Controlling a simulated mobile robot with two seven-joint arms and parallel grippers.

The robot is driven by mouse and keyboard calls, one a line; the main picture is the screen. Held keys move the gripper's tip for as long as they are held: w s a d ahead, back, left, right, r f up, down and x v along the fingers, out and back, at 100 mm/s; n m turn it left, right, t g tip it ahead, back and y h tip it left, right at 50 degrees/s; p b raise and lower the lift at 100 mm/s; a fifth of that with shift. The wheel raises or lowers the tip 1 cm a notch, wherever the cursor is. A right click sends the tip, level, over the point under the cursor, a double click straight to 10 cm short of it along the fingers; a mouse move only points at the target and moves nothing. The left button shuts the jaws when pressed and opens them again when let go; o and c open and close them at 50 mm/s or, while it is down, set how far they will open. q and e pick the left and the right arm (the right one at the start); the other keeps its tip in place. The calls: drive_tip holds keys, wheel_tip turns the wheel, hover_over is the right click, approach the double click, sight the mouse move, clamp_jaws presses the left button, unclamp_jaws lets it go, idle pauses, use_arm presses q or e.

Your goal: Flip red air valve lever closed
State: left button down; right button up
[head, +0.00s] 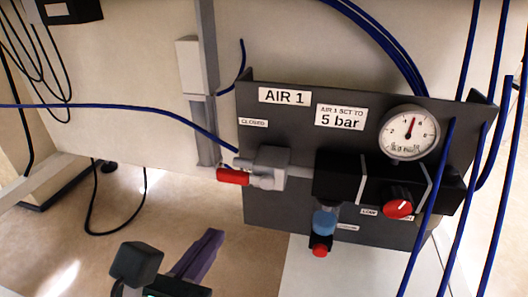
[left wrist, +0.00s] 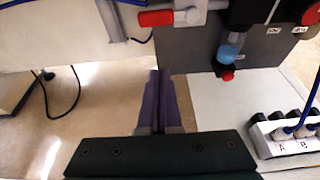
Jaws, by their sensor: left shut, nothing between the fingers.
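The red air valve lever (head: 232,176) points left from the grey valve body (head: 270,167) on the dark AIR 1 panel (head: 275,215). It lies nearly level, below the small CLOSED label (head: 253,122). The lever (left wrist: 156,18) and valve body (left wrist: 190,13) also show at the top of the left wrist view. My left gripper (head: 215,236) is below and left of the lever, apart from it. Its purple fingers (left wrist: 160,73) are together with nothing between them. My right gripper is in neither view.
A round gauge (head: 409,132), a red knob (head: 398,203) and a blue bowl with a red button (head: 321,240) sit on the panel's right part. Blue hoses (head: 450,190) hang at the right. A socket strip (left wrist: 285,133) lies lower right. Space left of the panel is open.

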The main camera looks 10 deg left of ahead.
sight(245, 179)
use_arm(q)
drive_tip(key=b+x, duration=0.4)
drive_tip(key=x, duration=0.4)
wheel_tip(245, 179, up, 4)
drive_tip(key=shift+w+f+p, duration=0.1)
drive_tip(key=shift+p, duration=0.55)
